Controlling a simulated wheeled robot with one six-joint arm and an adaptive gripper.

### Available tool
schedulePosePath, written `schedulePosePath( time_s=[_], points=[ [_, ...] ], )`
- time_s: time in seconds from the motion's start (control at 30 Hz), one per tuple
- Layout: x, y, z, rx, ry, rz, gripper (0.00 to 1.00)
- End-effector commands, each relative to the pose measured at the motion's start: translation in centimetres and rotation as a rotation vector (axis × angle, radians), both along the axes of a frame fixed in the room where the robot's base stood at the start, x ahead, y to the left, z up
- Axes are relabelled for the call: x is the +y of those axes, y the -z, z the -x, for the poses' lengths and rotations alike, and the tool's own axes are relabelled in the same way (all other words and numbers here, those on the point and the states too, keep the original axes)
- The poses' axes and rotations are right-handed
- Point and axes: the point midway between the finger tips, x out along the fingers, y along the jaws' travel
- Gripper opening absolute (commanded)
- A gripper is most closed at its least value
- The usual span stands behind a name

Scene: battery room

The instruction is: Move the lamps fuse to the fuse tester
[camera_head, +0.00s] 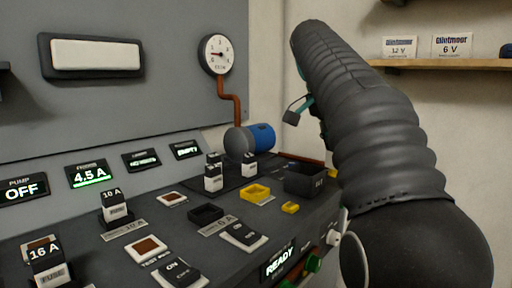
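No fuse in view has a label I can read as lamps. A fuse marked 10 A (115,208) stands on the console at left, and a fuse marked 16 A (47,262) is at the lower left. Small black-and-white blocks that look like fuses (213,178) (248,166) stand on a dark plate further back. I cannot tell for certain which fitting is the fuse tester. Part of my gripper (292,116) shows as a dark tip with teal links, left of my black-sleeved arm and above the console. My arm hides the rest, and its opening cannot be made out.
A yellow open holder (255,194), a black open holder (206,214) and a dark bin (304,179) sit on the console. A grey-and-blue cylinder (249,141) and gauge (217,53) are behind. A wall shelf (450,64) carries boxes at upper right.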

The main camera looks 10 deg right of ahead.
Motion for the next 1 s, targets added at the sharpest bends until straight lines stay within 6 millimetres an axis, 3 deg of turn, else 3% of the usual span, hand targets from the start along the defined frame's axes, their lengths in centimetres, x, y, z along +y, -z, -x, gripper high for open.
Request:
schedulePosePath(
  time_s=[0.2, 0.5, 0.7, 1.0],
  points=[
    [6.6, 0.9, -5.2, 0.001, -0.159, 0.000, 0.00],
    [14.1, 2.1, -9.2, -0.001, -0.311, 0.001, 0.00],
    [15.9, 2.5, -9.9, -0.001, -0.346, 0.000, 0.00],
    [15.9, 4.4, -9.9, 0.001, -0.347, 0.000, 0.00]
  ],
)
